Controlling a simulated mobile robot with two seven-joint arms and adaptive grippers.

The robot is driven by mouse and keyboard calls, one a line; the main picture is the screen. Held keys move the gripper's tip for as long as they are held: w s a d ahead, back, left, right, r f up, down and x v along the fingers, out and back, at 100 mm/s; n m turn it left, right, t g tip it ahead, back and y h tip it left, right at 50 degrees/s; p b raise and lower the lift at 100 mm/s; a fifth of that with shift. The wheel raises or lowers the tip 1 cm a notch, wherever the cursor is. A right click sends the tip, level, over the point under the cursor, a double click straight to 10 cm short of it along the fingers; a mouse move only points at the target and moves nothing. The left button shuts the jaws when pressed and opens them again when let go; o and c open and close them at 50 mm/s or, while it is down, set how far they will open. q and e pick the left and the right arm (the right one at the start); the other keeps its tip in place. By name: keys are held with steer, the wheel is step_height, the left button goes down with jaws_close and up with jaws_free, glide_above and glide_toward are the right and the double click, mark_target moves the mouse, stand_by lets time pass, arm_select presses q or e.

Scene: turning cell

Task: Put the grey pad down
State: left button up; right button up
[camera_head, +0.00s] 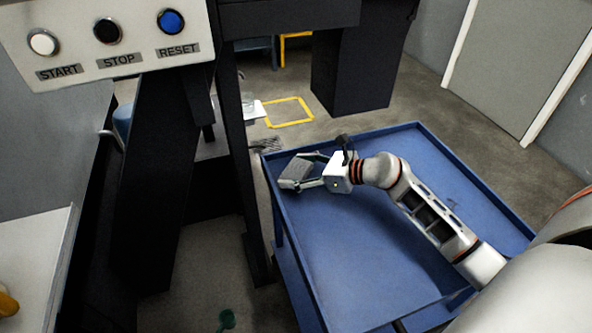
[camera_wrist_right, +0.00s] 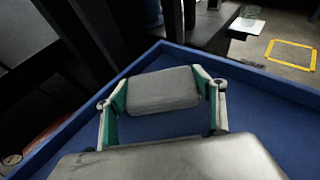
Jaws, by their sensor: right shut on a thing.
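The grey pad (camera_head: 296,170) is a small rounded block near the far left corner of the blue tray-topped cart (camera_head: 355,270). My right gripper (camera_head: 299,172) is shut on it, one finger on each side. In the right wrist view the pad (camera_wrist_right: 162,92) sits between the two green-lined fingertips, with the cart's blue floor and raised rim behind it. Whether the pad touches the cart's floor or hangs a little above it, I cannot tell. My left gripper is not in view.
The cart's blue top is otherwise bare, with a raised rim. A dark machine frame with a START, STOP and RESET panel (camera_head: 110,50) stands close by on the left. A yellow floor marking (camera_head: 290,112) lies beyond the cart. A green object (camera_head: 226,319) is low at the bottom.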

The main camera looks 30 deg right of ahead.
mark_target(296, 169)
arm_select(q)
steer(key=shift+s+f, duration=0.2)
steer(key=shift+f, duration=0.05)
arm_select(e)
steer(key=o, duration=0.9)
steer(key=shift+f, duration=0.15)
steer(key=shift+o, duration=0.2)
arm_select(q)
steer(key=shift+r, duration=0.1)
arm_select(e)
steer(key=shift+s+r, duration=0.1)
steer(key=shift+r, duration=0.25)
steer(key=p+v, duration=0.1)
steer(key=v, duration=0.4)
steer(key=shift+s+d+r, duration=0.15)
steer(key=shift+s+d, duration=0.1)
steer(key=p+v, duration=0.1)
steer(key=v, duration=0.4)
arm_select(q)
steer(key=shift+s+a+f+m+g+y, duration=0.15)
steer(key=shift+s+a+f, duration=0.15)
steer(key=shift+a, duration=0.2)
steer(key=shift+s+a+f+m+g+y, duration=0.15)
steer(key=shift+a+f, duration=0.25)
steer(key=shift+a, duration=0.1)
arm_select(e)
steer(key=shift+s+d+r, duration=0.15)
steer(key=shift+s+d, duration=0.1)
steer(key=shift+s, duration=0.25)
